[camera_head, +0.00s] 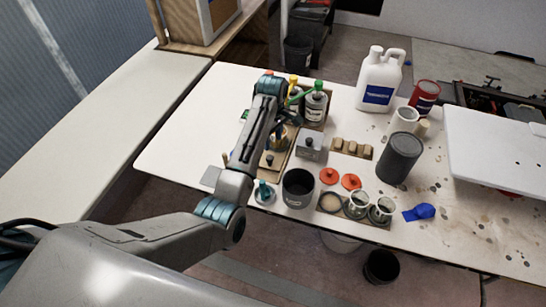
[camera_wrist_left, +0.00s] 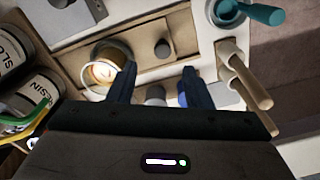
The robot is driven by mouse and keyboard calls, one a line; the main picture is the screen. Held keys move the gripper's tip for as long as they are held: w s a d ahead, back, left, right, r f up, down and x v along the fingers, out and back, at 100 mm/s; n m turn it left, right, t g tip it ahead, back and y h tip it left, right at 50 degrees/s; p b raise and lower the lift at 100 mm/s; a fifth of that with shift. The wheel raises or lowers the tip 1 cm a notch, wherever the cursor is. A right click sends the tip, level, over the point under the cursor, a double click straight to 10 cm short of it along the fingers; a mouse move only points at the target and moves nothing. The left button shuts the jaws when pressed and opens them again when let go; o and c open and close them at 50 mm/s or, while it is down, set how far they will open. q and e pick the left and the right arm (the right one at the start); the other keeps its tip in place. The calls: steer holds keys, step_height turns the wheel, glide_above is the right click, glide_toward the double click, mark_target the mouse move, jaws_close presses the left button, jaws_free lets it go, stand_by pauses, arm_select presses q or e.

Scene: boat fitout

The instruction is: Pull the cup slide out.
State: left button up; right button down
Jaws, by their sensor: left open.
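A brown wooden slide (camera_wrist_left: 140,50) lies in a pale frame in the left wrist view, with a cup (camera_wrist_left: 108,66) of amber contents at one end and a dark round knob (camera_wrist_left: 162,47) beside the cup. The slide also shows in the head view (camera_head: 268,161), partly hidden by my left arm. My left gripper (camera_wrist_left: 160,75) is open over the slide's near edge, its fingers spread and apart from the dark knob. A grey knob-like piece (camera_wrist_left: 155,93) shows between the finger bases. The fingertips are hard to see in the head view. My right gripper is not in view.
Two labelled bottles (camera_head: 315,107) stand just behind the gripper. A grey box with a knob (camera_head: 309,147), a dark pot (camera_head: 298,188) and a teal-handled item (camera_head: 264,192) are close by. A white jug (camera_head: 380,80) stands at the back. The table's left part is clear.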

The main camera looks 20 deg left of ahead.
mark_target(270, 158)
arm_select(q)
steer(key=shift+a+f, duration=0.1)
steer(key=shift+f, duration=0.1)
steer(key=f, duration=0.2)
steer(key=a+f+p, duration=0.1)
steer(key=shift+s+f, duration=0.25)
steer(key=shift+f, duration=0.1)
steer(key=f, duration=0.5)
steer(key=shift+w+d+f+p, duration=0.1)
steer(key=shift+d+f+p, duration=0.2)
steer(key=shift+p, duration=0.1)
steer(key=shift+a+f, duration=0.1)
steer(key=shift+f, duration=0.45)
jaws_close()
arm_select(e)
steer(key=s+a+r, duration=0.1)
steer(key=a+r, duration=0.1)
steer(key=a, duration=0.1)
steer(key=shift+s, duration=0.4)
